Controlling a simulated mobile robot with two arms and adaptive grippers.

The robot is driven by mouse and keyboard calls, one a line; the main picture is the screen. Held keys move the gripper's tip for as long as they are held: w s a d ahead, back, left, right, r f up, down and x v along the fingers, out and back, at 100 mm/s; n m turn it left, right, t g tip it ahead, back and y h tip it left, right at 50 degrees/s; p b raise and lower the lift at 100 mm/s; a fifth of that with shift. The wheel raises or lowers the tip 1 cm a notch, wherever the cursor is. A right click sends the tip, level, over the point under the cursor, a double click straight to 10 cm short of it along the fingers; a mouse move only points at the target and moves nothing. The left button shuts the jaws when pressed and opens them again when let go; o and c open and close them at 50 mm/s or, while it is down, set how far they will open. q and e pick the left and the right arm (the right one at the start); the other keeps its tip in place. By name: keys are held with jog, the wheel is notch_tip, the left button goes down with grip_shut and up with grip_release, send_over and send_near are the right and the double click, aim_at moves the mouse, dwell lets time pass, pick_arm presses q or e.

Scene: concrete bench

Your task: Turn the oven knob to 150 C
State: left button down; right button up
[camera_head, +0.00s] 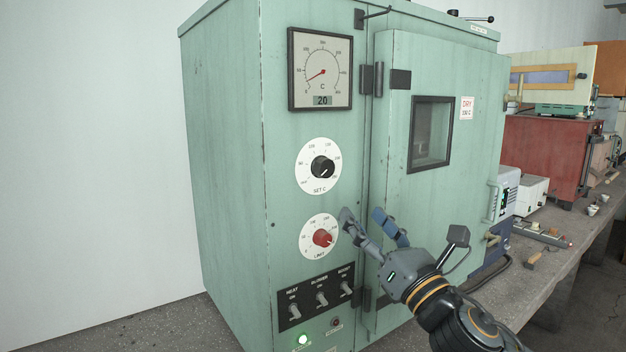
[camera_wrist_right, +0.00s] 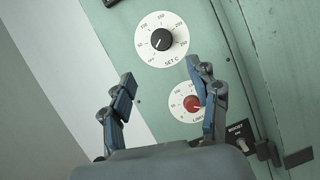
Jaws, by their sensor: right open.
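The green oven (camera_head: 225,150) stands on the bench. Its black SET C knob (camera_head: 322,167) sits on a white round dial (camera_head: 305,180) on the front panel; the knob also shows in the right wrist view (camera_wrist_right: 161,40). A red LIMIT knob (camera_head: 322,238) sits below it, and also shows in the right wrist view (camera_wrist_right: 193,103). A temperature gauge (camera_head: 320,69) above reads 20 on its display. My right gripper (camera_head: 362,214) is open and empty, to the right of and below the black knob, apart from it. My left gripper is not in view.
A red box-like unit (camera_head: 545,155) and small items stand along the bench at right.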

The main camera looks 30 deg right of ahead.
aim_at(327, 172)
jog(key=p+x, duration=0.5)
jog(key=x, duration=0.7)
jog(key=shift+w+d+r, duration=0.15)
jog(key=shift+w+r, duration=0.1)
jog(key=shift+w, duration=0.5)
jog(key=shift+c, duration=0.5)
jog(key=c, duration=1.1)
